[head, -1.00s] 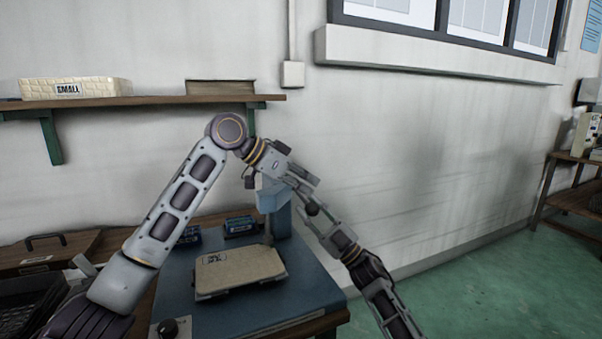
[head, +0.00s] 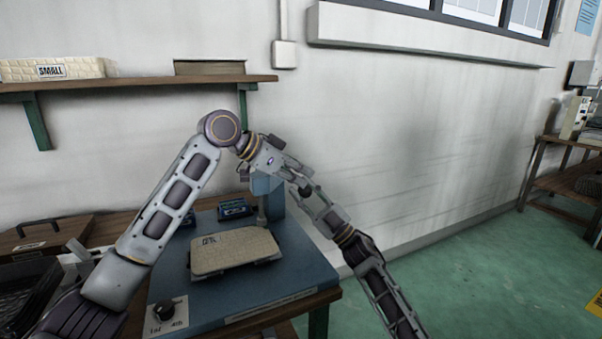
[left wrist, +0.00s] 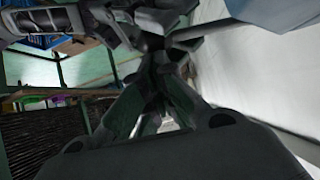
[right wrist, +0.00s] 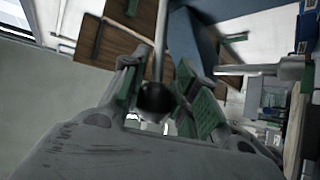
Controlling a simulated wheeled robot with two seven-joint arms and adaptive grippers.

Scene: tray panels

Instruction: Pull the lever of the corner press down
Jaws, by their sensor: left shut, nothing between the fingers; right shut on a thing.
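The corner press has a pale blue head (head: 265,184) on a blue base (head: 295,270) in the head view. A beige tray panel (head: 235,250) lies on the base, below and in front of the head. The lever's dark round knob (right wrist: 155,101) and metal rod show between the fingers in the right wrist view. My right gripper (head: 308,192) is shut on this knob, beside the press head. My left gripper (head: 283,166) is shut and empty, just above the press head and close to my right gripper. The two grippers partly hide the lever in the head view.
A dial (head: 165,309) sits on the front left of the base. Small blue boxes (head: 233,208) stand behind the panel. A shelf (head: 140,84) is on the wall, and a black basket (head: 25,290) is at left.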

